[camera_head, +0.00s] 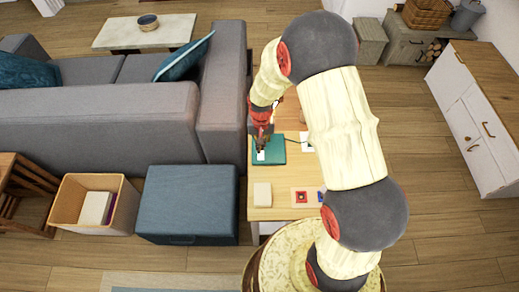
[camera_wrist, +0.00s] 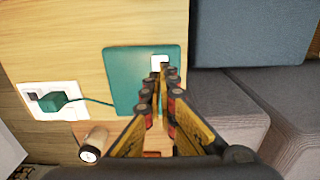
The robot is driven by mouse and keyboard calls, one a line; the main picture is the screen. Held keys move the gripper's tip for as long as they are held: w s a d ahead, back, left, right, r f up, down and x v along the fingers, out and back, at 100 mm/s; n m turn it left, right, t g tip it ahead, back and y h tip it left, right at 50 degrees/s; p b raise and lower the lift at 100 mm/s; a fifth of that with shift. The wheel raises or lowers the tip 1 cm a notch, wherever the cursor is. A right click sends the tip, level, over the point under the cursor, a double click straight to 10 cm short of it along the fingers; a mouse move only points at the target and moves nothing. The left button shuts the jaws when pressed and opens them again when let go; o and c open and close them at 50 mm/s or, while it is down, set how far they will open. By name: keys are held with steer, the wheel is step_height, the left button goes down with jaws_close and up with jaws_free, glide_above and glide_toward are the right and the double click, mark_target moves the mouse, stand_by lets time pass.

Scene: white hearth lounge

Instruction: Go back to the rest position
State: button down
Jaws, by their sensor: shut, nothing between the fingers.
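My gripper (camera_head: 262,136) is over the wooden side table (camera_head: 256,226), pointing down at a teal flat pad (camera_head: 275,151). In the wrist view my gripper (camera_wrist: 160,76) has its fingertips close together, shut and empty. The tips overlap the edge of a small white square (camera_wrist: 160,61) on the teal pad (camera_wrist: 121,70). I cannot tell whether they touch it. A thin teal cord runs from the pad to a small teal block (camera_wrist: 52,102) on a white printed sheet (camera_wrist: 70,92).
A brownish cylinder (camera_wrist: 93,143) lies near the pad. The grey sofa (camera_head: 222,110) and blue ottoman (camera_head: 188,203) stand left. Open floor (camera_head: 425,215) lies right.

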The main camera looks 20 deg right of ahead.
steer(key=s+r+n+t, duration=0.1)
steer(key=s+r+t, duration=0.1)
steer(key=s+r, duration=0.5)
steer(key=s+r+n+t, duration=0.1)
steer(key=s+r, duration=0.6)
steer(key=r, duration=1)
steer(key=s+r+n+t, duration=0.1)
steer(key=s+r+t, duration=0.1)
steer(key=s+r, duration=0.6)
step_height(320, 180, up, 5)
steer(key=shift+f+n+t, duration=0.1)
steer(key=shift+n+t, duration=0.2)
